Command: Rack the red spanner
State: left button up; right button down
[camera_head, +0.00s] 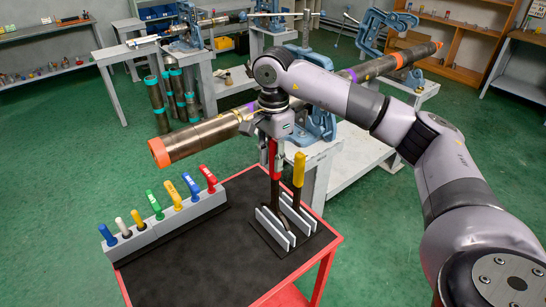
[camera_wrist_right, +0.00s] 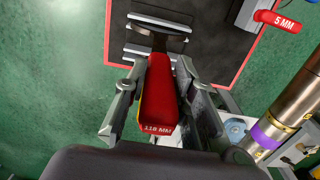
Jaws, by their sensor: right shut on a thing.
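The red spanner (camera_head: 275,165) stands upright, handle up, in the head view. My right gripper (camera_head: 272,152) is shut on its red handle from above. In the wrist view the red handle (camera_wrist_right: 160,95), marked 118 MM, lies between the two fingers (camera_wrist_right: 160,100). Its dark lower end is at the grey slotted rack (camera_head: 270,228) on the red cart; I cannot tell whether it rests in a slot. The yellow-handled spanner (camera_head: 299,170) stands in the same rack just to the right. My left gripper is not in view.
The red cart (camera_head: 336,243) has a black top, bare at its front. A grey holder (camera_head: 160,232) with several small coloured handles stands on its left. A long pipe (camera_head: 200,138) with an orange end lies in blue vises behind the cart, close to my right wrist.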

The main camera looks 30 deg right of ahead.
aim_at(274, 142)
dwell(0.4)
jog(key=shift+f+b, duration=0.45)
jog(key=shift+f, duration=0.2)
dwell(0.4)
jog(key=shift+f+b, duration=2.4)
jog(key=shift+f, duration=0.7)
dwell(2.2)
jog(key=c, duration=1.3)
grip_release()
notch_tip(274, 142, up, 12)
